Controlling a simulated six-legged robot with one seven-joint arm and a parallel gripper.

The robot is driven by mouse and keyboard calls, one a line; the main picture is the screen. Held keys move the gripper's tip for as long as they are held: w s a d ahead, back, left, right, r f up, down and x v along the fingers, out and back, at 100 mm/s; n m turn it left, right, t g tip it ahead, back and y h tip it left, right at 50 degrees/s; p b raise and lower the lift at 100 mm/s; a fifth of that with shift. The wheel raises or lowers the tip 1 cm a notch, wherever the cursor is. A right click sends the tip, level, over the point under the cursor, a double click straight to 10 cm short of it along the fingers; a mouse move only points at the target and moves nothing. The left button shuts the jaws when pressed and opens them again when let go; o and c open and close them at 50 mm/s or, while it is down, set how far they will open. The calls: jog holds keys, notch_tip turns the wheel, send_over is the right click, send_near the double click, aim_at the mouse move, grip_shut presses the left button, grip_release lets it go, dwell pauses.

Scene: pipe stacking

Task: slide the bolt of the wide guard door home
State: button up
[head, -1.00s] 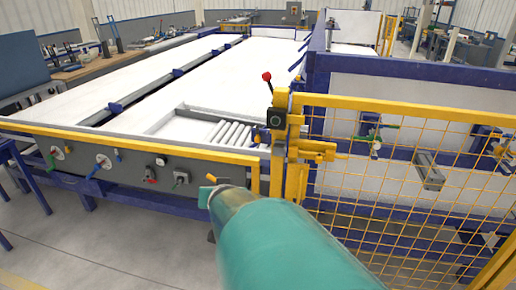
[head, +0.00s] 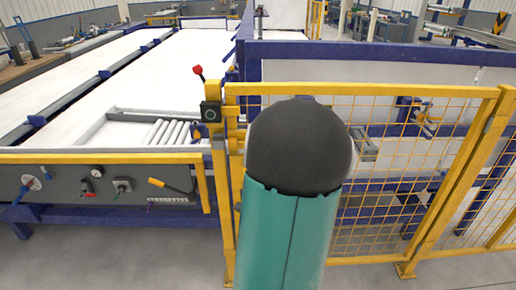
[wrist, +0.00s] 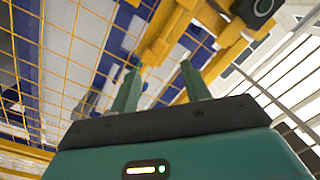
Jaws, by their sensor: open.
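The wide guard door (head: 400,89) is a yellow frame with wire mesh, standing right of a yellow post (head: 225,190) in the head view. Its yellow bolt fittings (wrist: 163,38) show in the wrist view, just beyond my fingertips. In the head view my arm covers most of the bolt, so I cannot tell how far it is slid. My gripper (wrist: 158,76) is open, its two green fingers apart with nothing between them. It points up at the bolt fittings and seems apart from them. My gripper is hidden behind my arm in the head view.
A grey control panel (head: 120,185) with a yellow rail is at left. Blue beams (head: 375,53) stand behind the mesh. Open floor lies in front.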

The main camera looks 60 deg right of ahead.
jog(key=x, duration=1.1)
jog(key=shift+w+d, duration=0.15)
jog(key=shift+d, duration=0.15)
jog(key=shift+c, duration=0.5)
jog(key=shift+a+r, duration=0.1)
grip_shut()
